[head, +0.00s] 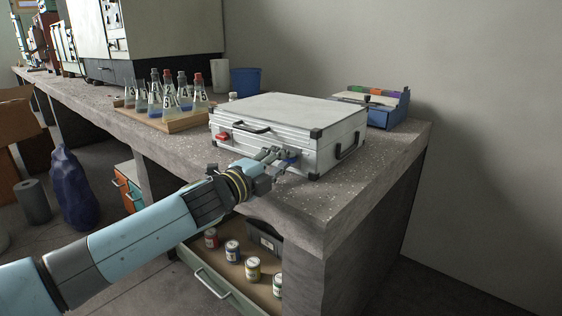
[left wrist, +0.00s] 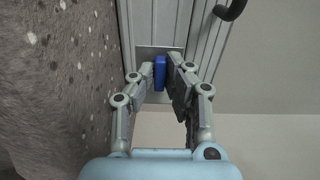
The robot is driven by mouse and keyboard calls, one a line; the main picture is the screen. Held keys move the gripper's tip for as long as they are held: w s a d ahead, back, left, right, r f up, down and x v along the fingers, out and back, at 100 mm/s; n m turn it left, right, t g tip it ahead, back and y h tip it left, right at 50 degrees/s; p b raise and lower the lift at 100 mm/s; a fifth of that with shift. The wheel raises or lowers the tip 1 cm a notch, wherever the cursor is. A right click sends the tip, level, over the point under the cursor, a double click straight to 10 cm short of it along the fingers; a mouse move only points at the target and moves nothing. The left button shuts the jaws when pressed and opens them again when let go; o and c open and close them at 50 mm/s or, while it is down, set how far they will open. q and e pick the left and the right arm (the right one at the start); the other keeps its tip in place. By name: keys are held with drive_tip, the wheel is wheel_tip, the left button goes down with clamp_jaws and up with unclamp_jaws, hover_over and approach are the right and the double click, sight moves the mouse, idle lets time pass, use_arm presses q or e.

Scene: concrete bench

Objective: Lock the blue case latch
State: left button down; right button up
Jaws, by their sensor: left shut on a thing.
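A silver case (head: 285,120) with black corners lies closed on the concrete bench. A red latch (head: 223,137) is on the left of its front face. The blue latch (head: 291,159) is on the right of the front face, partly hidden by my left gripper (head: 280,157). In the left wrist view the blue latch (left wrist: 160,72) sits on a metal plate on the case, between the fingertips of my left gripper (left wrist: 161,75). The fingers are closed on it. My right gripper is not in view.
A wooden tray (head: 188,121) with several flasks stands left of the case. A blue organizer (head: 388,112) stands behind it at the right. An open drawer (head: 236,299) with several small cans is below the bench's front edge. The bench's right corner is clear.

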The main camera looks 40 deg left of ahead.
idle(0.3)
use_arm(q)
drive_tip(key=c, duration=1.4)
unclamp_jaws()
drive_tip(key=shift+a, duration=0.1)
drive_tip(key=shift+o, duration=0.2)
drive_tip(key=shift+r, duration=0.1)
